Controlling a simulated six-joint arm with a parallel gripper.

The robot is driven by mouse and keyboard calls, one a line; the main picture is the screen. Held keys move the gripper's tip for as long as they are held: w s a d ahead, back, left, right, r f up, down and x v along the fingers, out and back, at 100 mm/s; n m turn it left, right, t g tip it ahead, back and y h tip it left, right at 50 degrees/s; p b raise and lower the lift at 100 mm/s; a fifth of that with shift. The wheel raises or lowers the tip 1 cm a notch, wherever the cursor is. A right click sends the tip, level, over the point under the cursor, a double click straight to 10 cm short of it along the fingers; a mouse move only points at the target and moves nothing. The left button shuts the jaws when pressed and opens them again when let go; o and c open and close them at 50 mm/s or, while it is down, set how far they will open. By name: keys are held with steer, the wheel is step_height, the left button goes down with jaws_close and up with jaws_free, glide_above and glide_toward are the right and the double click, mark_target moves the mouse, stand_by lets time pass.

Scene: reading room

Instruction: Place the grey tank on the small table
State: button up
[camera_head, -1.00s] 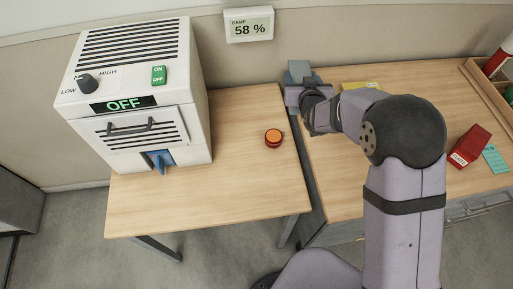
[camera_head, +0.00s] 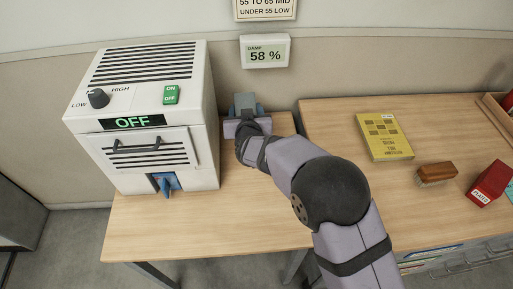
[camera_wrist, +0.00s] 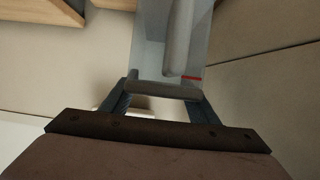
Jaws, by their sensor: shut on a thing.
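The grey tank (camera_head: 245,103) is a blue-grey box at the back of the small table (camera_head: 215,228), partly hidden by my gripper. My gripper (camera_head: 244,126) is shut on it. In the wrist view my gripper's two fingers (camera_wrist: 163,92) close on a grey bar at the near end of the tank (camera_wrist: 150,45), which has a red line on its side. The tank is over the back right part of the small table, right of the white machine. Whether its underside touches the tabletop cannot be told.
The white machine (camera_head: 150,125), its display reading OFF, fills the small table's left back. A wall display (camera_head: 265,52) reads 58 %. On the desk at right are a yellow book (camera_head: 384,137), a brush (camera_head: 436,173) and a red box (camera_head: 490,183). The small table's front is clear.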

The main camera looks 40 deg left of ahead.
steer(key=shift+f+p, duration=0.45)
steer(key=shift+f, duration=3.8)
steer(key=shift+f, duration=0.1)
steer(key=shift+f, duration=0.15)
steer(key=o, duration=1.1)
steer(key=shift+r, duration=0.2)
steer(key=b+v, duration=0.1)
steer(key=v, duration=1.1)
steer(key=shift+b, duration=0.3)
